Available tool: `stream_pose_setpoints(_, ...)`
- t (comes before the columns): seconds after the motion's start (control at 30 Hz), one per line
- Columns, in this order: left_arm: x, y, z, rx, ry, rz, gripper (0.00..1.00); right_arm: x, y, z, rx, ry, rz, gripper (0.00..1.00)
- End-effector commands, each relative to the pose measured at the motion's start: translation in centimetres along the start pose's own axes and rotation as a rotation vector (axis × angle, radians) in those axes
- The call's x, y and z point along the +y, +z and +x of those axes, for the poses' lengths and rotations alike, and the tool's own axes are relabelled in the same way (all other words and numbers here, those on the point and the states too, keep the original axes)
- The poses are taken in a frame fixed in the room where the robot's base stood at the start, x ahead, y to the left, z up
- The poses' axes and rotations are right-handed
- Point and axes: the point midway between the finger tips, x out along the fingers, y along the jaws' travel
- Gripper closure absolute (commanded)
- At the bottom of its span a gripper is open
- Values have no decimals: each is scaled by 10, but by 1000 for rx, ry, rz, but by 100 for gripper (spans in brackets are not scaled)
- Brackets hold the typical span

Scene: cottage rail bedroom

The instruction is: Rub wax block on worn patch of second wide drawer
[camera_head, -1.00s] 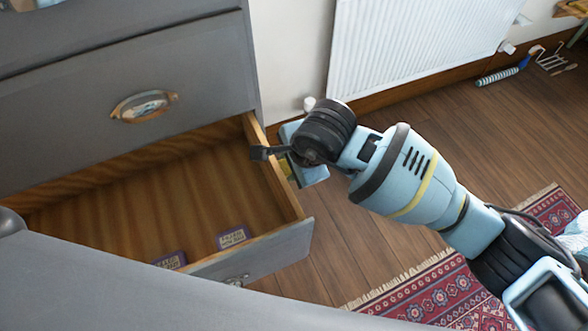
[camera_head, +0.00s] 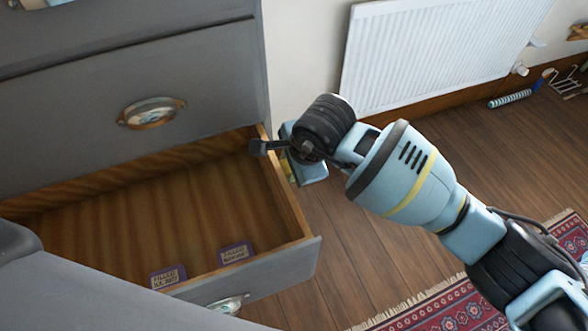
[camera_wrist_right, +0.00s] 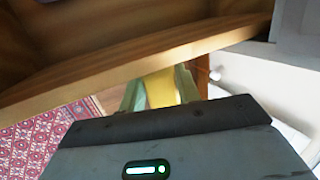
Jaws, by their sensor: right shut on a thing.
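The open wide drawer (camera_head: 288,192) has a wooden inside and a grey front. My right gripper (camera_head: 288,168) is just outside its right side wall, mostly hidden by my own wrist in the head view. In the right wrist view, the pale green fingers are shut on the yellow wax block (camera_wrist_right: 161,88). The block is close under the wooden drawer side (camera_wrist_right: 130,62); I cannot tell whether they touch. I cannot make out the worn patch. My left gripper is not in view.
Two purple labelled packets, one (camera_head: 168,277) left of the other (camera_head: 236,252), lie in the drawer near its front. A closed drawer with a cup handle (camera_head: 150,112) is above. A white radiator (camera_head: 430,50) is behind. Wooden floor and a red rug (camera_head: 440,308) lie to the right.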

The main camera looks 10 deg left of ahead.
Motion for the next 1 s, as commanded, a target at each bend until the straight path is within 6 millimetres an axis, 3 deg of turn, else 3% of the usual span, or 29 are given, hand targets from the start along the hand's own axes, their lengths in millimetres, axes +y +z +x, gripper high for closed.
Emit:
stream_pose_setpoints(0.4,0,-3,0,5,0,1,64,0,2,-1,-2,-3,-1,86)
stream_pose_setpoints(1.0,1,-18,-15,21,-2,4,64,30,3,-14,-3,-2,-2,86)
